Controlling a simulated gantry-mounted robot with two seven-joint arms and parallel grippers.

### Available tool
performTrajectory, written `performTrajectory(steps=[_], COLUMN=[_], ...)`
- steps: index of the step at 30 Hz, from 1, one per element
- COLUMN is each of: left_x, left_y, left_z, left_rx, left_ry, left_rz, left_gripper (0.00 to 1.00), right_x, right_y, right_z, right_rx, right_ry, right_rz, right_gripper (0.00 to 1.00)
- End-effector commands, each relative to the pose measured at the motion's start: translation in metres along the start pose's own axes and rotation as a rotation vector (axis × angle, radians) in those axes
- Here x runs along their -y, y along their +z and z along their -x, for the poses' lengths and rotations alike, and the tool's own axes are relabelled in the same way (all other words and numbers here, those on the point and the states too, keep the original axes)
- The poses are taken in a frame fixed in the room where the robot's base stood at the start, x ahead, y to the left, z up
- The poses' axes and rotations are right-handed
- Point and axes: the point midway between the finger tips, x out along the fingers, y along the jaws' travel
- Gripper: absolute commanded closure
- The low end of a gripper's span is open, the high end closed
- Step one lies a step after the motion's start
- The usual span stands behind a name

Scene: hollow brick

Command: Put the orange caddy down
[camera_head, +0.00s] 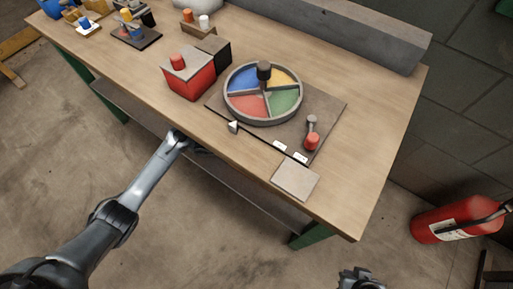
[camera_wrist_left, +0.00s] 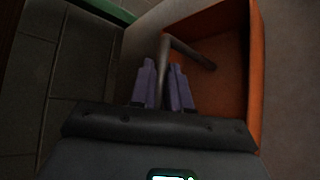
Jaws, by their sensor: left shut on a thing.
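The orange caddy (camera_wrist_left: 256,75) shows in the left wrist view as an open-topped box, with a dark rod-like handle (camera_wrist_left: 190,50) across it. My left gripper (camera_wrist_left: 165,80) has its purple fingers closed around this handle. In the head view my left arm reaches to the front edge of the workbench, and its gripper end is largely hidden below the tabletop. The caddy cannot be seen in the head view. My right gripper (camera_head: 360,279) is only partly in frame at the bottom edge, and its fingers are not clear.
The wooden workbench (camera_head: 370,150) holds a round four-coloured dial (camera_head: 262,93), a red box (camera_head: 190,75) and small parts. A lower shelf (camera_head: 225,170) runs under it. A green beam (camera_wrist_left: 108,10) shows in the wrist view. A fire extinguisher (camera_head: 450,221) stands at the right.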

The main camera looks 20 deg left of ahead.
Motion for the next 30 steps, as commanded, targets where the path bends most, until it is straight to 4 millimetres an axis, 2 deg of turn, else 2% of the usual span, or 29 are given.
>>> performTrajectory(steps=[8,9,13,23,30], left_x=[0.000,0.001,0.001,0.000,-0.004], left_y=[0.000,-0.001,0.000,0.000,0.001], left_z=[0.000,0.000,0.000,0.000,0.027], left_rx=[0.000,-0.001,0.000,0.000,-0.003], left_ry=[0.001,-0.001,-0.001,0.000,-0.001], left_rz=[0.000,0.001,0.001,0.000,0.001], left_gripper=[1.00,0.78,0.58,0.58,0.58], right_x=[0.000,0.000,-0.001,-0.003,-0.003], right_y=[-0.003,-0.003,-0.003,-0.002,-0.008], right_z=[0.002,0.002,0.002,0.002,0.019], right_rx=[-0.006,-0.007,-0.006,-0.006,-0.006], right_ry=[0.001,0.001,0.003,0.008,0.008], right_rz=[0.000,0.000,0.002,0.010,0.009], right_gripper=[1.00,1.00,1.00,1.00,1.00])
